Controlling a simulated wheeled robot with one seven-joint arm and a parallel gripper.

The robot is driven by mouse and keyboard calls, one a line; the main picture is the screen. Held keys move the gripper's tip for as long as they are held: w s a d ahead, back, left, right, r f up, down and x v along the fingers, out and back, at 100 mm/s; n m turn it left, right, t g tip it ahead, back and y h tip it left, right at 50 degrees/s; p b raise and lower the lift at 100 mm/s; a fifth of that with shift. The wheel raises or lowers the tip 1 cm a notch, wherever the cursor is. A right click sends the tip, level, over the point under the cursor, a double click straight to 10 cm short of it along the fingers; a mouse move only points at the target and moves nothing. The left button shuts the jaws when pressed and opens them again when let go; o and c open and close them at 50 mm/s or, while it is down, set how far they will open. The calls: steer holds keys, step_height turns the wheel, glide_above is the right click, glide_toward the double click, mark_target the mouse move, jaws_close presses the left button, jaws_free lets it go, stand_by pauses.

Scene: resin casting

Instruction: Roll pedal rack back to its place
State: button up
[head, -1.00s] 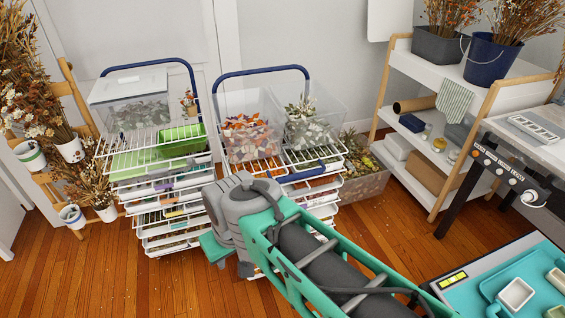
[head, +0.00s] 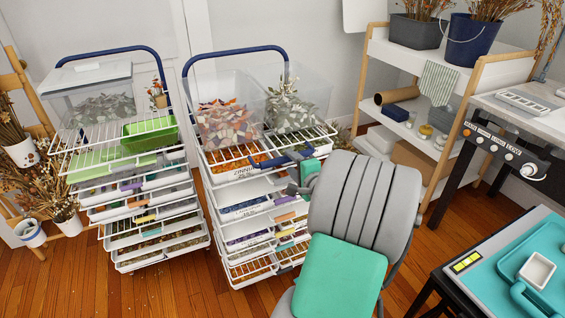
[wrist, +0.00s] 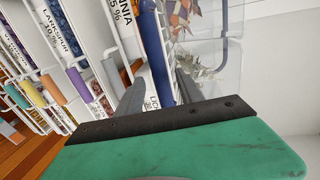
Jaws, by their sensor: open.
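Two white wire racks on the floor fit the task's name. The right rack (head: 262,222) has a tall blue push handle (head: 235,50) at the back and a lower blue bar (head: 277,160) at its front. The left rack (head: 150,205) stands beside it with its own blue handle. My gripper (head: 297,188) is at the front of the right rack, by the lower bar, partly hidden by my arm. In the wrist view my gripper (wrist: 158,92) is open, with the blue bar (wrist: 153,45) running between its fingers; contact cannot be told.
Clear bins of petals (head: 222,115) stand on the right rack. A shelf unit (head: 460,115) is to its right. A table with a teal tray (head: 535,265) is at the lower right. Potted dried flowers (head: 20,150) stand at far left. Floor shows in front of the racks.

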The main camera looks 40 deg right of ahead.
steer(key=x, duration=0.6)
steer(key=shift+w, duration=0.4)
steer(key=shift+c, duration=0.2)
steer(key=shift+a+f, duration=0.1)
steer(key=shift+f, duration=0.05)
steer(key=c, duration=0.9)
jaws_close()
